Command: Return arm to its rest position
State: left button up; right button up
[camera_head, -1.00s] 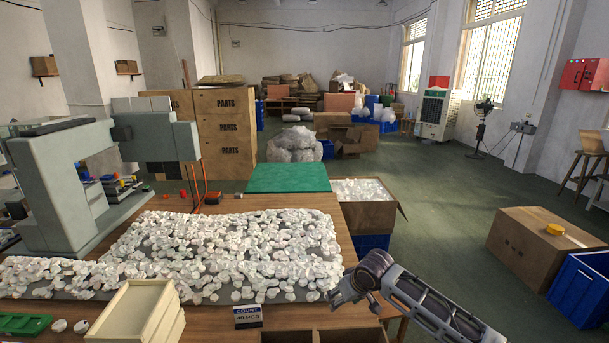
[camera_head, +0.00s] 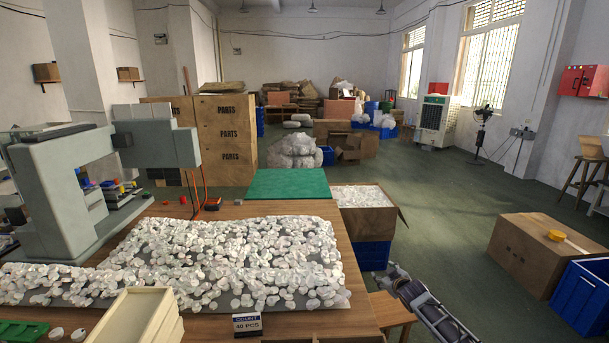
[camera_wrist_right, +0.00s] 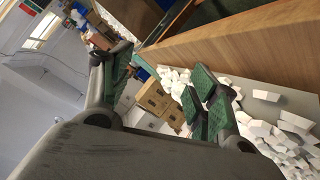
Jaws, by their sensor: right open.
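My right gripper (camera_head: 398,282) is low at the right of the worktable in the head view, past the table's right edge. In the right wrist view its two green-padded fingers (camera_wrist_right: 160,88) stand apart with nothing between them. My left gripper is in neither view. The worktable (camera_head: 362,292) carries a grey mat covered with many small pale pieces (camera_head: 230,255). No piece is in the right gripper.
A pad printer (camera_head: 60,195) stands at the table's left. Cream trays (camera_head: 137,318) and a count sign (camera_head: 247,324) are at the front edge. A stool (camera_head: 390,309) and an open carton (camera_head: 365,213) are close to my right arm.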

jog(key=s+d+f+g, duration=0.1)
jog(key=s+d+f, duration=0.1)
jog(key=s+f, duration=0.35)
jog(key=s+d+f+m+h, duration=0.1)
jog(key=s+f, duration=0.1)
jog(key=f, duration=0.7)
jog(key=s+d+f+g, duration=0.1)
jog(key=s+d+f, duration=0.1)
jog(key=s+f, duration=0.35)
jog(key=s+f+m+g, duration=0.1)
jog(key=s+f+g, duration=0.2)
jog(key=s+f, duration=1.3)
jog(key=s+a+f+g, duration=0.2)
jog(key=s+f, duration=0.3)
jog(key=s, duration=1)
jog(key=s+a+f+m+g, duration=0.1)
jog(key=s+a+f, duration=0.3)
jog(key=s, duration=1.1)
jog(key=s+a+f+g, duration=0.3)
jog(key=s+f, duration=0.5)
jog(key=s, duration=0.8)
jog(key=shift+a+m+g, duration=0.3)
jog(key=shift+m, duration=0.1)
jog(key=shift+f, duration=0.1)
